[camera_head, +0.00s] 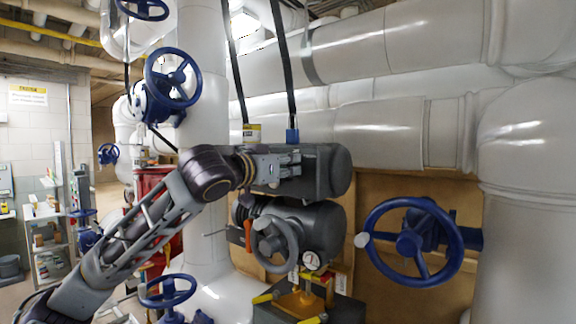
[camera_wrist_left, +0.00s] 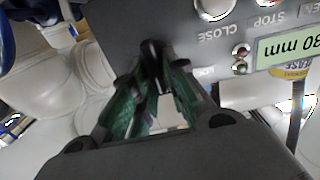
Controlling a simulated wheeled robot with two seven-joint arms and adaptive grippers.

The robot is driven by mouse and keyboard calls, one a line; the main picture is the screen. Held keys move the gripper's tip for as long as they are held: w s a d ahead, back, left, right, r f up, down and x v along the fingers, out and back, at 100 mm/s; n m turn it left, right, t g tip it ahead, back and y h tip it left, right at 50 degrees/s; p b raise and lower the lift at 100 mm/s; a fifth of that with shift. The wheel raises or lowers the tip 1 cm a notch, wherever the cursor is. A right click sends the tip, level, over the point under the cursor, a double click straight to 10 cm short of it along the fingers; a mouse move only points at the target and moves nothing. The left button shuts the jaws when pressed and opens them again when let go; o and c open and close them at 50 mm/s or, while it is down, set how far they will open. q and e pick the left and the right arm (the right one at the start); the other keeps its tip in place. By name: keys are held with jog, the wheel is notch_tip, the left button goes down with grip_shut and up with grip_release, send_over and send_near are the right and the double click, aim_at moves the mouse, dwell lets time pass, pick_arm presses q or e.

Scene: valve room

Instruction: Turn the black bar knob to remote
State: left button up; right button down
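The black bar knob (camera_wrist_left: 152,52) stands out from a grey control panel (camera_wrist_left: 205,65) in the left wrist view. The panel carries CLOSE and STOP lettering. My left gripper (camera_wrist_left: 155,75) has its green-padded fingers on either side of the knob. I cannot tell whether both fingers touch it. In the head view my left gripper (camera_head: 298,165) reaches from the left to the dark grey actuator housing (camera_head: 328,172) and hides its panel side. The knob's REMOTE marking is not readable. My right gripper is not in view.
A large blue handwheel (camera_head: 410,242) stands to the right, another (camera_head: 172,80) at upper left. White pipes (camera_head: 385,130) run behind.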

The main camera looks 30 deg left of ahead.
pick_arm(q)
grip_shut()
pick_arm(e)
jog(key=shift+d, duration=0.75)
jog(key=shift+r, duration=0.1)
pick_arm(q)
jog(key=shift+d+m+p, duration=0.25)
jog(key=shift+m+p, duration=0.55)
jog(key=shift+m, duration=0.7)
jog(key=m+p, duration=0.1)
jog(key=m, duration=0.3)
jog(key=m+p, duration=0.1)
jog(key=m, duration=0.1)
jog(key=shift+d+f+p, duration=0.25)
jog(key=shift+d+p, duration=0.05)
jog(key=shift+d, duration=0.1)
jog(key=shift+d+f+m+p, duration=0.1)
jog(key=shift+m+p, duration=0.1)
jog(key=shift+m, duration=0.5)
jog(key=shift+d+f+m+p, duration=0.1)
jog(key=shift+m+p, duration=0.1)
jog(key=shift+m, duration=0.5)
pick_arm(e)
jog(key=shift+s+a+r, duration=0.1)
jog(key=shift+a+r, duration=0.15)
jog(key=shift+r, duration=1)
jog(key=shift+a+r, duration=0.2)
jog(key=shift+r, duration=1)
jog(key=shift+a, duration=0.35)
